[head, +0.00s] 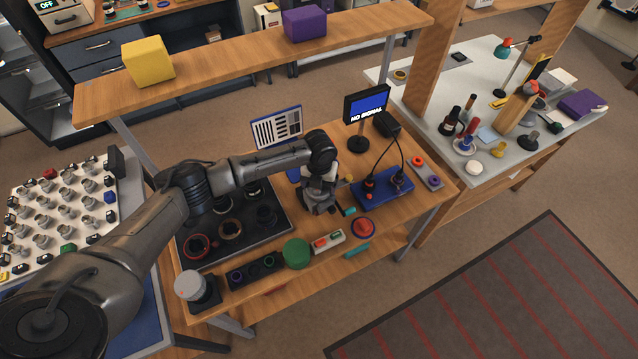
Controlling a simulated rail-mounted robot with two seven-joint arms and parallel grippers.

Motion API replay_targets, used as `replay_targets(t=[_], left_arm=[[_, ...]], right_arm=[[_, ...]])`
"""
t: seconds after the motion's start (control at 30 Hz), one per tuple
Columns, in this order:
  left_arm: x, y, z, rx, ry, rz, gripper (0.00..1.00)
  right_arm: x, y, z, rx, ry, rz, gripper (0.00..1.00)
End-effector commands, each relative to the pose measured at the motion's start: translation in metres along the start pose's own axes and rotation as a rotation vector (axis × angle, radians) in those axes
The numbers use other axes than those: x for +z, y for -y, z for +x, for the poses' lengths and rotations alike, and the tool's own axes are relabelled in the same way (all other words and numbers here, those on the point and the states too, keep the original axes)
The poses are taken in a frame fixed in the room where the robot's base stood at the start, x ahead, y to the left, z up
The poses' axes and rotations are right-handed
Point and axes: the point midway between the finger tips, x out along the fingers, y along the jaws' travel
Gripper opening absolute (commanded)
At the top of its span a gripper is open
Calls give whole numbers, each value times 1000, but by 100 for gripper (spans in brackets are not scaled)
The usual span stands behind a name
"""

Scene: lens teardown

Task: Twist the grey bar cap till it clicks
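My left arm reaches in from the left across the wooden bench, and its gripper (319,207) points down over the bench beside the right edge of the dark mat. The fingers are small and partly hidden, so I cannot tell whether they are open or shut. I cannot clearly pick out the grey bar cap; grey shapes at the fingertips blend with the gripper. A pale grey round piece (189,285) sits on a black block at the bench's front left corner. My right gripper is not in view.
The dark mat (262,238) holds several ring-shaped parts. A green cylinder (297,252), a red round piece (363,227) and a blue box (385,188) with cables stand nearby. A small monitor (367,103) reads "NO SIGNAL". A wooden shelf (240,58) spans behind the bench.

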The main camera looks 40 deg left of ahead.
Motion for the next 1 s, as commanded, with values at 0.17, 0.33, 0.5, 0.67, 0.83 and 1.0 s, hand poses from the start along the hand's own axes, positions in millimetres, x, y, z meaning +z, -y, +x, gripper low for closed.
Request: replay_targets(t=[0.17,0.33,0.5,0.67,0.83,1.0], left_arm=[[0,0,0,0,1,-1,59],[0,0,0,0,1,50,60],[0,1,0,0,1,104,47],[0,1,0,0,1,103,87],[0,1,0,0,1,102,100],[0,1,0,0,0,101,100]], right_arm=[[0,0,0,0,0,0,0],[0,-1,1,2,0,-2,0],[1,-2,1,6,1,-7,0],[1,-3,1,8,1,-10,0],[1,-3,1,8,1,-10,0],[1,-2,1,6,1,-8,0]])
